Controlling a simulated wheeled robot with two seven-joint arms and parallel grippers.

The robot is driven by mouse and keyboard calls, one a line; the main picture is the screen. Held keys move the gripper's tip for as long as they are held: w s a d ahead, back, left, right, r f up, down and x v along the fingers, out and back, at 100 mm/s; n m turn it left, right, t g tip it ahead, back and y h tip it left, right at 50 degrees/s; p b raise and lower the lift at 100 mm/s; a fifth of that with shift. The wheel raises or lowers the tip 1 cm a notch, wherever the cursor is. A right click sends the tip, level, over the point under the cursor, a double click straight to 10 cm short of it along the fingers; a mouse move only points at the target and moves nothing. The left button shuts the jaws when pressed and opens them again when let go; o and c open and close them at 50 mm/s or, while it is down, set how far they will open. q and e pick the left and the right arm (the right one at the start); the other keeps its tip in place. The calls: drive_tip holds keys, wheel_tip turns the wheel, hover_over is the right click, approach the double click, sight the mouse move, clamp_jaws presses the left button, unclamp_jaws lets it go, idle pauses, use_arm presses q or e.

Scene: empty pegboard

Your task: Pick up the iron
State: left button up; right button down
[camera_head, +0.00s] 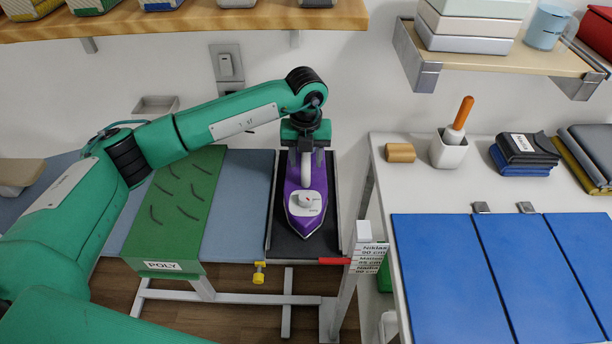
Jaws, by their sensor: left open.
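The purple iron (307,216) with a white-grey top stands on a dark rest at the right end of the ironing board. Its tip points toward me. My left gripper (306,152) comes in from the left and is above the rear of the iron, over its light handle. The gripper is open. I cannot tell whether its fingers touch the handle, since the wrist hides part of it. My right gripper is not in view.
A green cloth marked POLY (180,215) lies on the blue-grey board. A white table (425,195) stands at the right with blue panels (450,275), a white pot (448,150) and folded cloths. Wall shelves (200,22) hang above. A post with name labels (368,255) stands right of the iron.

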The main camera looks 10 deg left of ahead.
use_arm(q)
drive_tip(key=shift+f, duration=0.2)
drive_tip(key=shift+c, duration=0.5)
clamp_jaws()
drive_tip(key=shift+w+r, duration=0.1)
drive_tip(key=shift+r, duration=0.05)
idle(0.7)
